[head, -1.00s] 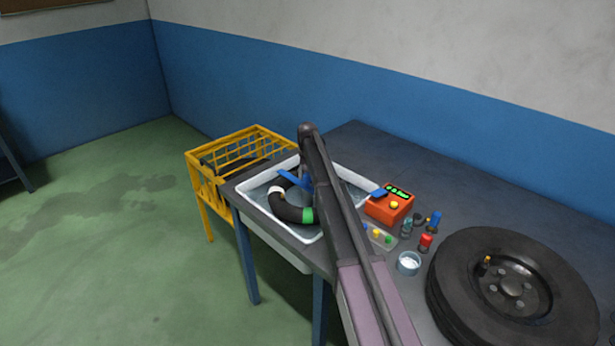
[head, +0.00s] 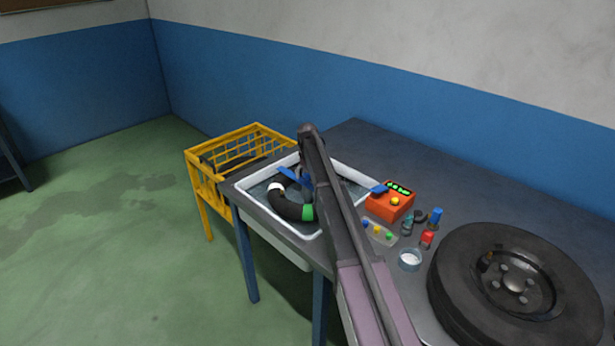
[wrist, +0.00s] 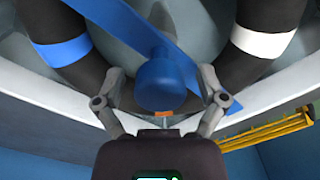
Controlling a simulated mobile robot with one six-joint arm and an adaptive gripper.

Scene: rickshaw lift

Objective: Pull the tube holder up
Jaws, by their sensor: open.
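The tube holder is a blue bar (head: 288,174) lying across the black tube (head: 290,208) in the white water basin (head: 340,166). In the wrist view its blue knob (wrist: 157,82) stands between the two fingers of my gripper (wrist: 160,92). The fingers are open, one on each side of the knob, with a visible gap on both sides. The tube shows on both sides in the wrist view, with a blue band on the left and a white band on the right. In the head view my arm hides most of the gripper and part of the holder.
The basin is set in a dark table (head: 350,135). A yellow basket (head: 205,180) stands at its left end. A red box (head: 390,207), small bottles, a small cup (head: 409,260) and a tyre (head: 460,285) are on the right.

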